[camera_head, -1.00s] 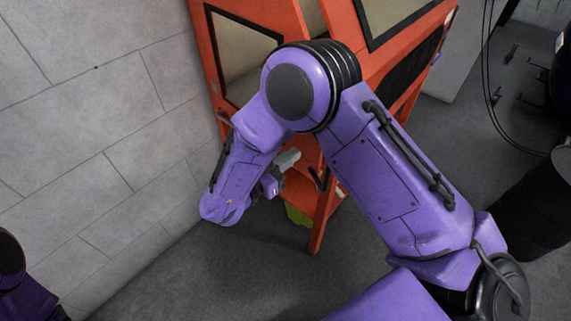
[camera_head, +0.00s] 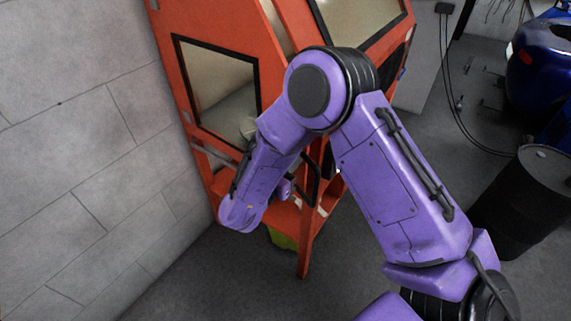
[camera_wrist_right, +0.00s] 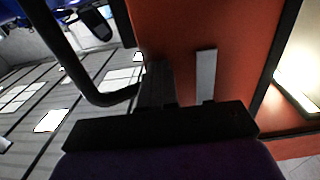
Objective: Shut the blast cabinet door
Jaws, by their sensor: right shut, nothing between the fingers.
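The blast cabinet (camera_head: 306,246) is orange and stands beside the grey wall. Its windowed door (camera_head: 168,72) faces me on the left. The door stands at an angle to the cabinet front, with a gap along its upper right edge, so it looks ajar. My purple right arm covers the door's lower right part. My right gripper (camera_wrist_right: 182,78) shows in the wrist view, shut and empty, in front of an orange panel. Whether it touches the panel I cannot tell. A black curved handle (camera_wrist_right: 75,70) is left of the fingers. My left gripper is out of view.
The grey block wall (camera_head: 75,170) runs close along the left. A black drum (camera_head: 525,200) stands at right, with a blue machine (camera_head: 540,60) behind it. A black cable (camera_head: 455,110) hangs to the floor. The floor in front is clear.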

